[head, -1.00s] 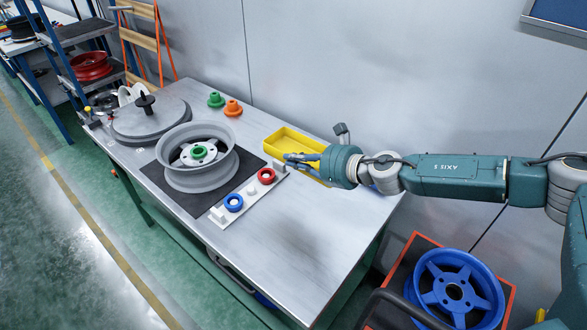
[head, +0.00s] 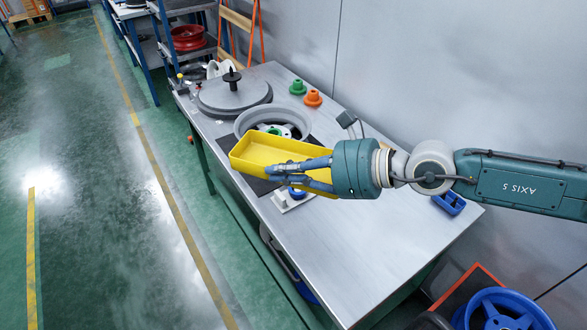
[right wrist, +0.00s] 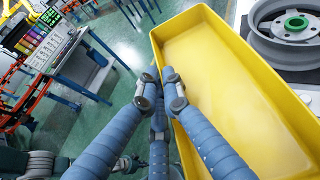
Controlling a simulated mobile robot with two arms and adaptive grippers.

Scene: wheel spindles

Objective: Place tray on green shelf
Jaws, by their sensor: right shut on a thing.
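The yellow tray (head: 258,150) is an empty, open rectangular box. It is held in the air above the front part of the grey workbench (head: 350,270), partly covering the wheel rim behind it. My right gripper (head: 276,174) is shut on the tray's side wall; its blue-grey fingers reach it from the right. In the right wrist view the tray (right wrist: 225,80) fills the right half, with the fingers (right wrist: 160,88) at its left wall. I cannot make out a green shelf. My left gripper is not in view.
A grey wheel rim (head: 262,116) and a round grey turntable (head: 235,96) stand on the bench. Green (head: 298,87) and orange (head: 313,98) hubs sit near the wall. A blue bin (head: 449,203) is at the right. A blue-posted rack (head: 188,45) stands beyond; the floor at left is clear.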

